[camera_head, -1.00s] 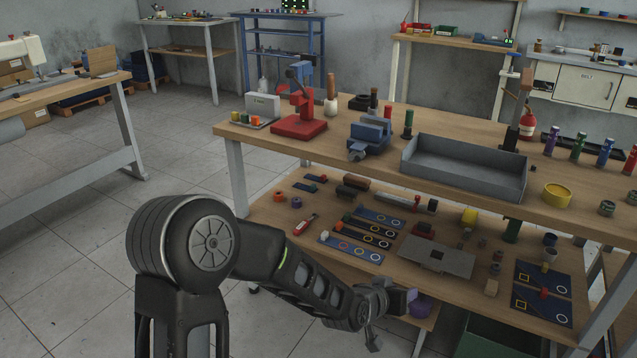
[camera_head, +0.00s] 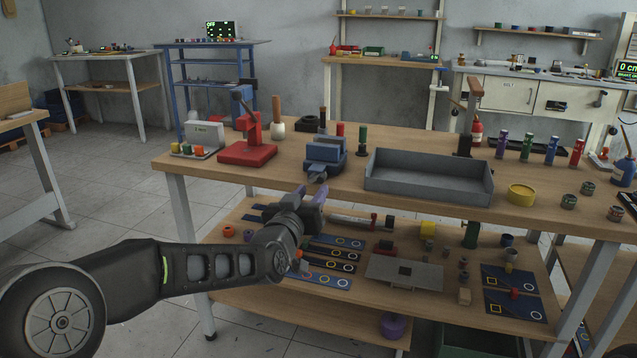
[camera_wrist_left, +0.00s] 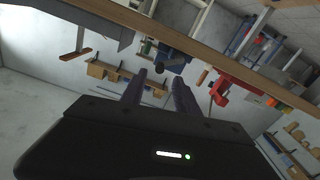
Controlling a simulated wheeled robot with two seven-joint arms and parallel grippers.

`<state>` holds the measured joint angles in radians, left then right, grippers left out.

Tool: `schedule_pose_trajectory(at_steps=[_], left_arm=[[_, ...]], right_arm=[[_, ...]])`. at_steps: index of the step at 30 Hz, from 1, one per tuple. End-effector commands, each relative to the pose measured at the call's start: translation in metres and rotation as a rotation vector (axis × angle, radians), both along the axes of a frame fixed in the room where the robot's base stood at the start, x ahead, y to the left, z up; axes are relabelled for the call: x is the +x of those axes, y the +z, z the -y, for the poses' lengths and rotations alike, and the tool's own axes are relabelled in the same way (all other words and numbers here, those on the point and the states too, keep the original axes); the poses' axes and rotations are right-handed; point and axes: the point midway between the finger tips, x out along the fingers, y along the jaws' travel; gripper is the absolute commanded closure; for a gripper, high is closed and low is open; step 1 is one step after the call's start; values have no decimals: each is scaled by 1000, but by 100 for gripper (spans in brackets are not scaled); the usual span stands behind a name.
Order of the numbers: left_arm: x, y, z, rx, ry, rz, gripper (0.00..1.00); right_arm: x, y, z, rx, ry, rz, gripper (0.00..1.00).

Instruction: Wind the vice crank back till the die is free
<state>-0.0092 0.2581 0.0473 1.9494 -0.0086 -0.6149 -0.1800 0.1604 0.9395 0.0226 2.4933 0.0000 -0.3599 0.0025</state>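The blue vice (camera_head: 325,152) stands at the front edge of the bench top, between the red press and the grey tray. Its crank end (camera_head: 318,176) faces me at the front edge. I cannot make out a die in its jaws. My left gripper (camera_head: 314,193) is just below and in front of the crank, apart from the vice as far as I can tell. In the left wrist view the vice (camera_wrist_left: 172,56) appears tilted beyond the two spread fingers (camera_wrist_left: 157,88), with nothing between them. My right gripper is not in view.
The red press (camera_head: 248,150) stands left of the vice and the grey tray (camera_head: 428,187) to its right. Red and green cylinders (camera_head: 362,139) stand close behind. The bench top edge (camera_head: 270,181) and the loaded lower shelf lie near my left arm.

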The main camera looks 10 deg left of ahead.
Motion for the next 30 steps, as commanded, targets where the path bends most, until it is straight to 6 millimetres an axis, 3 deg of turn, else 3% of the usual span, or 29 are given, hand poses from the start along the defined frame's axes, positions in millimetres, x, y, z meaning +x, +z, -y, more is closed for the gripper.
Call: schedule_pose_trajectory(at_steps=[12, 22, 30], left_arm=[[58, -1, 4, 0, -1, -1, 63], [62, 0, 5, 0, -1, 0, 63], [62, 0, 4, 0, 0, 0, 84]], right_arm=[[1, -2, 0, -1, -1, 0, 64], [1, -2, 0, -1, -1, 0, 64], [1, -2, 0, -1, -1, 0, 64]])
